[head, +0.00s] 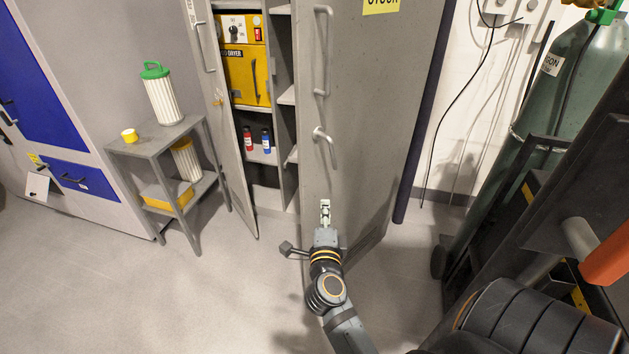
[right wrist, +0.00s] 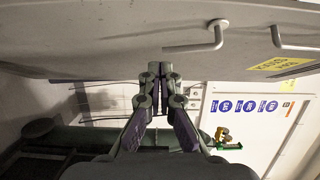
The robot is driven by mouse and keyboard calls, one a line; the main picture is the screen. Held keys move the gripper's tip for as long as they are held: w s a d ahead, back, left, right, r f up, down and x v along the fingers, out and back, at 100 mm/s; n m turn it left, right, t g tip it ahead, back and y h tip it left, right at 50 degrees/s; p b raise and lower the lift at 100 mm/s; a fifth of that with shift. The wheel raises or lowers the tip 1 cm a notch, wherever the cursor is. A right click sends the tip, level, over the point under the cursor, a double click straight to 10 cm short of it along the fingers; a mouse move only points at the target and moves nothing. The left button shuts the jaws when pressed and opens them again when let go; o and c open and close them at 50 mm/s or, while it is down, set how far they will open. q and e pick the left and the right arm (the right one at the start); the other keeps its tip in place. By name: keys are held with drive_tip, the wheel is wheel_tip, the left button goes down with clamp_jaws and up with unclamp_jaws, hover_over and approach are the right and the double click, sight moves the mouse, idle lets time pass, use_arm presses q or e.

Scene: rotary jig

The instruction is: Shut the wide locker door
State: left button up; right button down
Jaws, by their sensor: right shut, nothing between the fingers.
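The wide locker door (head: 366,110) is grey, carries a yellow label and stands swung open toward me. It has a long bar handle (head: 323,50) and a lever handle (head: 325,145). In the right wrist view the door (right wrist: 110,35) spans the top, with the lever handle (right wrist: 200,42) to the right of my fingertips. My right gripper (head: 325,203) is shut and empty, in front of the lower part of the door, below the lever. It also shows in the right wrist view (right wrist: 160,70). I cannot tell whether it touches the door. My left gripper is out of view.
A narrow locker door (head: 228,130) also stands open at the left. Between the doors, shelves hold a yellow dryer (head: 246,75) and small bottles. A grey side table (head: 160,138) stands further left. A green gas cylinder (head: 570,90) stands at the right. The floor at front left is clear.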

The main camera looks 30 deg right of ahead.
drive_tip(key=b+x, duration=0.1)
drive_tip(key=x, duration=0.3)
drive_tip(key=a+b+x, duration=0.1)
drive_tip(key=x, duration=0.3)
drive_tip(key=w+b+x, duration=0.1)
drive_tip(key=b+x, duration=0.1)
drive_tip(key=x, duration=0.2)
drive_tip(key=shift+w+a+f, duration=0.2)
drive_tip(key=shift+a+f, duration=0.1)
drive_tip(key=shift+w+a+r, duration=0.15)
drive_tip(key=shift+w+r, duration=0.05)
drive_tip(key=shift+w, duration=0.35)
